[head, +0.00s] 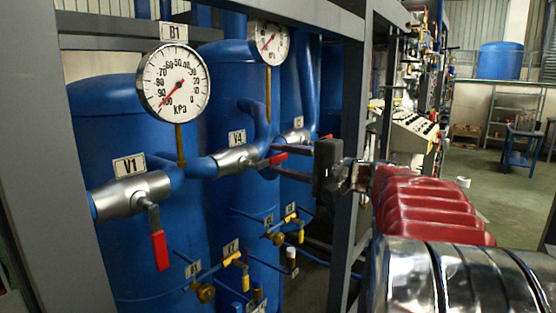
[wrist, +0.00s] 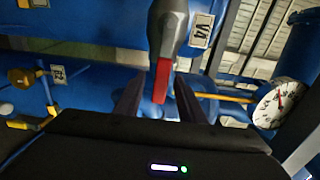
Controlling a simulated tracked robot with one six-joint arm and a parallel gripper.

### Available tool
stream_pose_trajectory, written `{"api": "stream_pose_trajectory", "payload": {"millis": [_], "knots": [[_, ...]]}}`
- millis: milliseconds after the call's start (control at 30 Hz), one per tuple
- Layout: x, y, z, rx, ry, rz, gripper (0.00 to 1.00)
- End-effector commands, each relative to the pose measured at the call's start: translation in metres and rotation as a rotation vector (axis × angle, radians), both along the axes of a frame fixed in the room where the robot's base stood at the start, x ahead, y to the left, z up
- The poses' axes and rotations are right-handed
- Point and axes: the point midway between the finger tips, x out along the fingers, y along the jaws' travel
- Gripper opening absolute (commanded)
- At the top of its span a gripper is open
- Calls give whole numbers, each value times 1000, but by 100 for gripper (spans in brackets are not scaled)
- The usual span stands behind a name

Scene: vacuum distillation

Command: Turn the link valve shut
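The valve labelled V4 (head: 237,160) sits on the blue pipe joining the tanks. Its red-tipped lever (head: 272,161) points right, towards my gripper, in the head view. My gripper (head: 278,162) reaches in from the right with its two dark fingers at the lever. In the wrist view, the red lever end (wrist: 162,82) lies between the fingers of my gripper (wrist: 163,85), with gaps on both sides. The fingers are apart, and I cannot tell whether either touches the lever. The V4 label (wrist: 202,30) is right of the valve there.
Valve V1 (head: 130,195) has its red lever hanging down at the left. Gauge B1 (head: 175,83) and a second gauge (head: 268,42) stand above the pipe. Small yellow-handled valves (head: 235,258) sit below. A grey frame post (head: 350,200) stands close to my arm.

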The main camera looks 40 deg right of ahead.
Motion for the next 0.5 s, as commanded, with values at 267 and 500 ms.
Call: {"api": "stream_pose_trajectory", "payload": {"millis": [267, 500], "knots": [[11, 4, 0, -1, 0, 0, 36], [10, 4, 0, -1, 0, -1, 32]]}}
